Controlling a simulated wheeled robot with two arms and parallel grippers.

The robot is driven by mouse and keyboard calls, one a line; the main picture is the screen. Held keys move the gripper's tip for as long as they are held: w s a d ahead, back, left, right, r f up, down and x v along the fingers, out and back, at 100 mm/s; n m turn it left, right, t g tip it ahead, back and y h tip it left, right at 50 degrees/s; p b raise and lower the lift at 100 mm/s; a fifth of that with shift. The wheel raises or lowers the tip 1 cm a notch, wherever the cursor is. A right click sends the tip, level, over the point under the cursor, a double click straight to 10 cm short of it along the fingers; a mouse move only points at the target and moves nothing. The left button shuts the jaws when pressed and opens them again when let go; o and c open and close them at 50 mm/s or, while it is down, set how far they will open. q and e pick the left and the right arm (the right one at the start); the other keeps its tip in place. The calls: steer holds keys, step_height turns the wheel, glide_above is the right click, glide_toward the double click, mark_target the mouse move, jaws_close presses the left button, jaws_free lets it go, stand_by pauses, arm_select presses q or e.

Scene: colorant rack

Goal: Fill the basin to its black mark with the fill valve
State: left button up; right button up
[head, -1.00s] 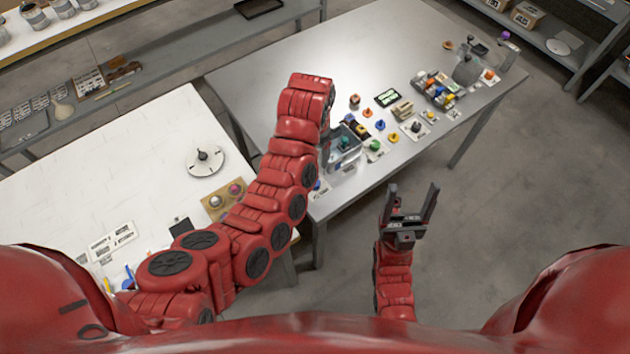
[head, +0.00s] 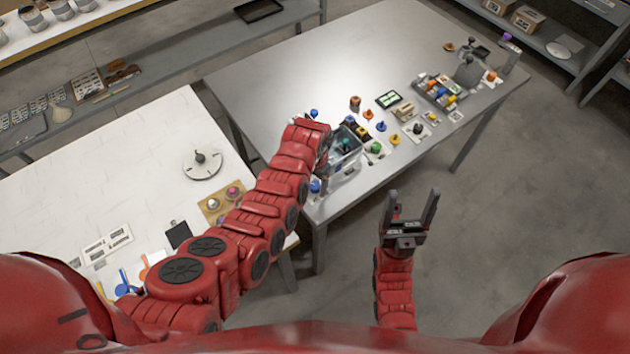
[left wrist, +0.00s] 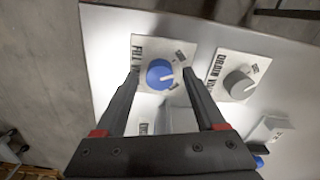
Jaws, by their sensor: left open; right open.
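The fill valve is a blue round knob (left wrist: 160,74) with a white pointer, on a white plate lettered "FILL", in the left wrist view. My left gripper (left wrist: 162,82) is open, its fingers on either side of the knob in the picture; I cannot tell whether they touch it. In the head view the left gripper is mostly hidden behind its own arm, at the metal table's near left corner. A clear box (head: 347,158), apparently the basin, stands beside it, partly hidden; its black mark and water level cannot be made out. My right gripper (head: 412,203) is open and empty, off the table.
A grey knob (left wrist: 238,84) on a labelled plate sits right of the blue knob. Several coloured knobs and a rack (head: 437,90) stand along the metal table (head: 290,70). A white table (head: 110,165) lies left. The metal table's far left part is clear.

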arm_select(q)
jaws_close()
steer(key=n+b, duration=0.1)
steer(key=b, duration=0.1)
steer(key=n+b, duration=0.2)
steer(key=b, duration=0.1)
steer(key=shift+f, duration=0.35)
steer(key=shift+r+n, duration=0.25)
steer(key=shift+n, duration=0.35)
jaws_free()
steer(key=shift+r, duration=0.15)
